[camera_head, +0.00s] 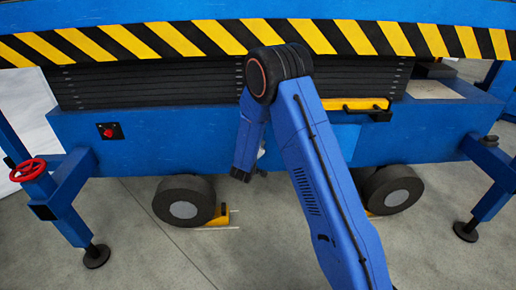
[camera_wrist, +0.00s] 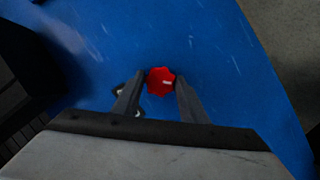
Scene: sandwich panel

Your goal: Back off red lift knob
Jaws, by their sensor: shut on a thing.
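A small red lobed knob (camera_wrist: 160,81) with a white mark sits on a blue painted surface in the wrist view. My gripper (camera_wrist: 162,84) has one dark finger on each side of it and is shut on it. In the head view my gripper (camera_head: 249,175) points down in front of the blue machine's lower body, and my arm hides the knob there.
The blue lift machine (camera_head: 150,143) has striped edging and black wheels (camera_head: 184,201). A red switch on a black plate (camera_head: 110,131) and a red handwheel (camera_head: 28,170) are at left. A yellow handle (camera_head: 355,104) is right of my arm. Open grey floor (camera_head: 150,255) lies in front.

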